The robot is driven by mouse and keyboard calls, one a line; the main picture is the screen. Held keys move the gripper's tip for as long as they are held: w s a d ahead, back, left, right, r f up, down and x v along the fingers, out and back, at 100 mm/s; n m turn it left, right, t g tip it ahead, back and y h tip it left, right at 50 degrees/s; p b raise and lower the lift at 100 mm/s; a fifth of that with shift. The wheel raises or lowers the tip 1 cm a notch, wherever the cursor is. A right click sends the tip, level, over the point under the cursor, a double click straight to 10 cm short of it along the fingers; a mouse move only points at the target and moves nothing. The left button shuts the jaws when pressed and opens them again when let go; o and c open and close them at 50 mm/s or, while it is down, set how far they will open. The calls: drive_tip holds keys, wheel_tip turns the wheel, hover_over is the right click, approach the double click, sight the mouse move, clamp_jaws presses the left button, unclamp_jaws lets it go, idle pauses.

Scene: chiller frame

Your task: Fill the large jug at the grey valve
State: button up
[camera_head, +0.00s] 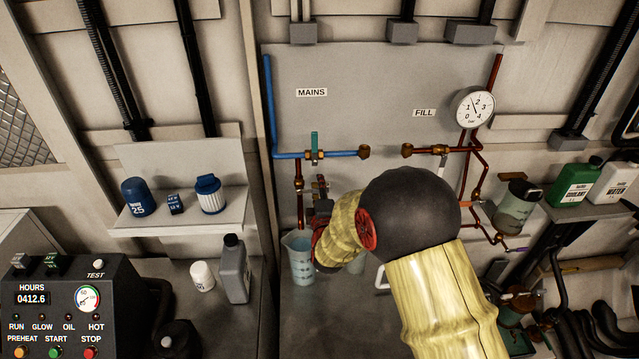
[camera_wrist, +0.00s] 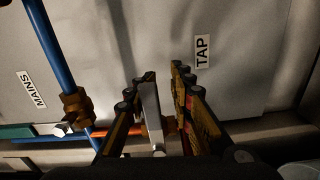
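A translucent jug with measuring marks (camera_head: 301,262) stands on the bench below the tap pipe, left of my gripper. A second jug is mostly hidden behind my arm; its pale handle (camera_head: 381,277) shows. I cannot tell which is larger. My gripper (camera_head: 321,188) reaches to the wall panel in the head view. In the wrist view, its fingers (camera_wrist: 163,78) are apart, one on each side of a grey valve lever (camera_wrist: 152,112). The lever lies close to the left finger, with a gap to the right one. The TAP label (camera_wrist: 202,52) is above. The tap outlet is hidden.
A FILL valve (camera_head: 442,151) and pressure gauge (camera_head: 475,108) are on the right. A grey bottle (camera_head: 233,270) and white tub (camera_head: 203,276) stand on the left bench.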

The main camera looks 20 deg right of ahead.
drive_tip(key=shift+o, duration=0.9)
drive_tip(key=shift+r, duration=0.1)
drive_tip(key=s+a, duration=0.2)
drive_tip(key=s, duration=0.9)
drive_tip(key=shift+s+a, duration=0.15)
drive_tip(key=shift+s, duration=0.2)
drive_tip(key=shift+r, duration=0.1)
drive_tip(key=s+a+r+m+g+y, duration=0.35)
drive_tip(key=s+r+m+g, duration=0.25)
drive_tip(key=s+r+m, duration=0.25)
drive_tip(key=s+d+m+g, duration=0.1)
drive_tip(key=s+m+g, duration=0.2)
drive_tip(key=s, duration=0.8)
drive_tip(key=s+d+r+m+g, duration=0.1)
drive_tip(key=s+d+m+g, duration=0.1)
drive_tip(key=s, duration=1)
drive_tip(key=shift+d+r+m+g, duration=0.25)
drive_tip(key=shift+m+g, duration=0.25)
drive_tip(key=shift+m, duration=0.15)
